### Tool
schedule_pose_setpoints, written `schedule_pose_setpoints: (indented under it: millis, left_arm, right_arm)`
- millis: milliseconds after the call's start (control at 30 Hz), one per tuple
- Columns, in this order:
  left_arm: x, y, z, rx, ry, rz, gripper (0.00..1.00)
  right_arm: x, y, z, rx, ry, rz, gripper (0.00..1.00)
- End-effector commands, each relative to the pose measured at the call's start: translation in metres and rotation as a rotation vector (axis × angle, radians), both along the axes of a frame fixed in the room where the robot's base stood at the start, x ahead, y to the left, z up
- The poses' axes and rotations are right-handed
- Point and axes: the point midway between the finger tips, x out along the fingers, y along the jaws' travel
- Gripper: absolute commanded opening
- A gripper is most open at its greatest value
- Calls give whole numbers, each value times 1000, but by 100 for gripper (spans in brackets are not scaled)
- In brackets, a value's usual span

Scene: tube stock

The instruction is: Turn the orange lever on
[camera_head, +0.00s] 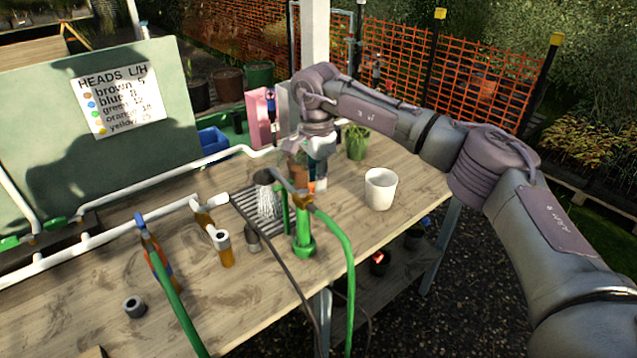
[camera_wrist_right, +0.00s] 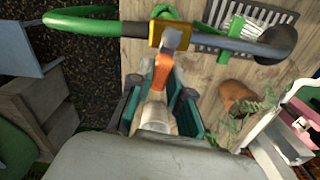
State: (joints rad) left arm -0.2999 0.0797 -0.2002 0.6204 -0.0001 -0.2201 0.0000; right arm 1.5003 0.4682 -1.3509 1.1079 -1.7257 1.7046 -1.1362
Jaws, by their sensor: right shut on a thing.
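The orange lever (camera_wrist_right: 161,72) sits on a yellow valve block (camera_wrist_right: 170,35) in the right wrist view. In the head view its orange shows small below my right gripper (camera_head: 317,172), beside the green tap stand (camera_head: 303,232). My right gripper (camera_wrist_right: 160,105) is shut on the lever, its teal-lined fingers on either side. A pale rounded piece between the fingers is unclear. The dark shower head (camera_head: 265,177) is left of the stand, with white streaks like running water (camera_head: 267,203) under it. It also shows in the right wrist view (camera_wrist_right: 281,42). My left gripper is out of view.
A white cup (camera_head: 380,188) stands right of the gripper on the wooden bench (camera_head: 345,225). A terracotta pot (camera_wrist_right: 237,97) is close by. A green hose (camera_head: 348,265) hangs over the front edge. White pipes and more taps fill the left.

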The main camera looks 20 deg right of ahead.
Motion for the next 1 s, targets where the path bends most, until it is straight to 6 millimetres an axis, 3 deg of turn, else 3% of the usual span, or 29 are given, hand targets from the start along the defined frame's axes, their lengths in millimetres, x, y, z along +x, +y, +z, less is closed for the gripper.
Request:
schedule_pose_setpoints:
  millis: [367, 900, 933, 1000]
  left_arm:
    - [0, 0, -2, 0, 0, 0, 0]
    - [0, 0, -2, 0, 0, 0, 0]
    - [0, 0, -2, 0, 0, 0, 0]
    - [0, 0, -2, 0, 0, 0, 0]
  right_arm:
    - [6, 2, 1, 0, -3, 156, 0]
    - [6, 3, 1, 0, -2, 178, 0]
    - [6, 3, 1, 0, -2, 178, 21]
    - [6, 3, 1, 0, -2, 178, 33]
